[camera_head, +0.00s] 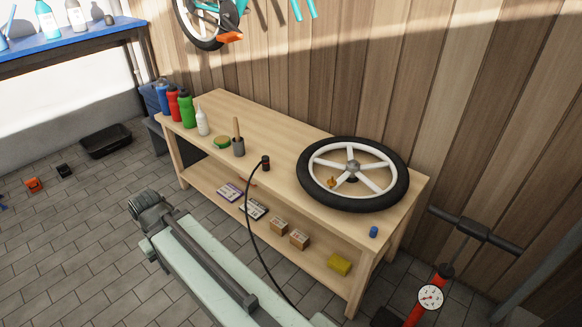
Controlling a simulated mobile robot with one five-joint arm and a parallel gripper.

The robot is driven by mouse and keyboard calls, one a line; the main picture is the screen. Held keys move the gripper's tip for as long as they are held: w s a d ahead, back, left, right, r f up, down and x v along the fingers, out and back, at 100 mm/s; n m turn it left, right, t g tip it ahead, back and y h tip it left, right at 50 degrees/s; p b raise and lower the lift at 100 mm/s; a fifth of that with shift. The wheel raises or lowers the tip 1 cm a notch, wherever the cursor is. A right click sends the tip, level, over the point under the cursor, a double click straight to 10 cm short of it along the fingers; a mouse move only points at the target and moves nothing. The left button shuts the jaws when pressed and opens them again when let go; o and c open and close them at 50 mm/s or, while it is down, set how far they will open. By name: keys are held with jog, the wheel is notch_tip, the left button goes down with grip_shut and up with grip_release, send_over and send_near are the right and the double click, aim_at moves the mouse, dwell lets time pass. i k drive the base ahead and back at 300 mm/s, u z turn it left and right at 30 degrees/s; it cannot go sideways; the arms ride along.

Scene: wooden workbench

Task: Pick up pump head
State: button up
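The pump head (265,164) is a small dark piece at the front edge of the wooden workbench, left of the wheel. Its black hose (248,215) hangs from it in front of the bench and runs down behind my pale green arm. The red floor pump (418,309) with a round white gauge stands at the lower right. The dark end of my arm lies at the lower left, left of the bench and apart from the pump head. I cannot make out gripper fingers there. Nothing is seen holding the pump head.
A spoked wheel (397,192) covers much of the bench's right part. A grey cup with a wooden handle (238,147), a green-rimmed round tin (221,142) and several bottles (187,110) stand to the left. A blue cap (373,231) sits at the right front. Boxes (299,239) lie on the lower shelf.

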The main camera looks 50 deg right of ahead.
aim_at(264, 159)
jog(key=u, duration=0.15)
jog(key=i, duration=0.9)
jog(key=z, duration=0.05)
